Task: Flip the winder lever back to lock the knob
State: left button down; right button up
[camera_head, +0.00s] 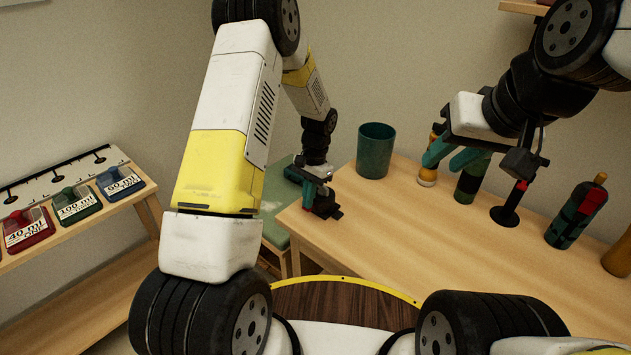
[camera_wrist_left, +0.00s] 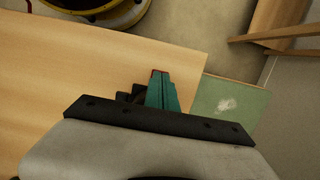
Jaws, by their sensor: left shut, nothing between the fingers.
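No winder lever or knob can be made out for certain. A small dark object (camera_head: 328,210) sits at the left end of the wooden table, right below my left gripper (camera_head: 307,194). In the left wrist view a dark piece (camera_wrist_left: 131,97) shows beside the teal fingers (camera_wrist_left: 162,90), partly hidden by the gripper; whether they touch it I cannot tell. The left fingers are together with nothing between them. A reddish spot shows at their tip. My right gripper (camera_head: 443,164) has its teal fingers apart and is empty, above the table's far side.
On the table (camera_head: 400,235) stand a green cup (camera_head: 375,150), an orange-and-white bottle (camera_head: 428,174), a green bottle (camera_head: 468,184), a black stand (camera_head: 505,215) and a dark red-and-green bottle (camera_head: 574,215). A side shelf (camera_head: 140,195) holds coloured containers. The table's middle is clear.

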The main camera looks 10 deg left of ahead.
pick_arm(q)
jog(key=shift+s+a+f+t+h, duration=0.3)
jog(key=shift+s+t+h, duration=0.15)
jog(key=shift+t, duration=0.25)
jog(key=shift+s+a+f+t+h, duration=0.15)
jog(key=shift+t+h, duration=0.3)
jog(key=shift+t, duration=0.25)
jog(key=shift+w+d+r, duration=0.25)
jog(key=shift+w+d, duration=0.25)
jog(key=shift+w, duration=0.2)
